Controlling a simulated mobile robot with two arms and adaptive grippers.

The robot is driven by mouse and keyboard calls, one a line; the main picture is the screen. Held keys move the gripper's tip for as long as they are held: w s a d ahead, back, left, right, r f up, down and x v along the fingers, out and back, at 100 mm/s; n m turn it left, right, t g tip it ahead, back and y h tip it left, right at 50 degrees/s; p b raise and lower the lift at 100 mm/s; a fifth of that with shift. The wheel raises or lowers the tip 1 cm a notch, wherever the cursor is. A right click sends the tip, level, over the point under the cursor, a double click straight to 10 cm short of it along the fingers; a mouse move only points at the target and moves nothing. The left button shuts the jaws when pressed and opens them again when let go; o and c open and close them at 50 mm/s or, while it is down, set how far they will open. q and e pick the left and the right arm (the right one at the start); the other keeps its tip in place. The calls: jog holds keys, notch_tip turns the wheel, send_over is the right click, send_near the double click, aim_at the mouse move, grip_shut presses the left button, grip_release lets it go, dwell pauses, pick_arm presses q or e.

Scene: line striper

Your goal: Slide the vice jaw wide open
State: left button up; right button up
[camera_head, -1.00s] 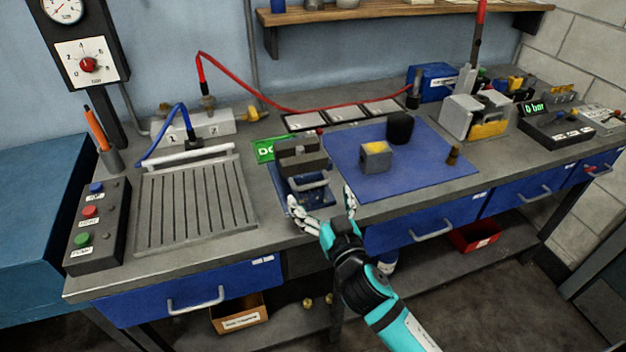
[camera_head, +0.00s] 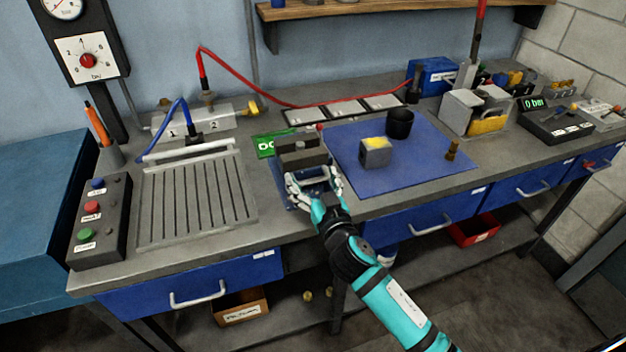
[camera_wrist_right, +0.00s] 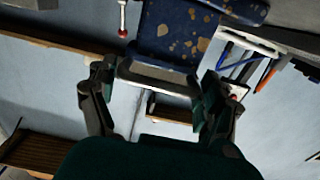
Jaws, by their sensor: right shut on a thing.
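The vice (camera_head: 281,185) sits near the bench's front edge, with a blue base and dark grey jaws (camera_head: 303,158). In the right wrist view the blue, worn base (camera_wrist_right: 180,30) is at the top. My right gripper (camera_head: 314,178) is at the front of the vice, shut on the grey handle bar of the front jaw. In the wrist view the bar (camera_wrist_right: 158,80) lies between my two fingers. The fingers hide part of the handle and base. How wide the jaws stand apart is hard to tell. My left gripper is not in view.
A blue mat (camera_head: 430,172) right of the vice holds a grey block (camera_head: 376,154) with a yellow top, a black cup (camera_head: 399,123) and a small brass part (camera_head: 452,150). A slotted grey plate (camera_head: 197,205) lies to the left.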

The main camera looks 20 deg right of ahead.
jog(key=c, duration=0.6)
jog(key=shift+s+f, duration=0.1)
jog(key=shift+s, duration=0.35)
jog(key=shift+c, duration=0.2)
jog(key=s, duration=0.5)
jog(key=shift+s+d, duration=0.1)
jog(key=shift+s, duration=0.3)
jog(key=o, duration=1.5)
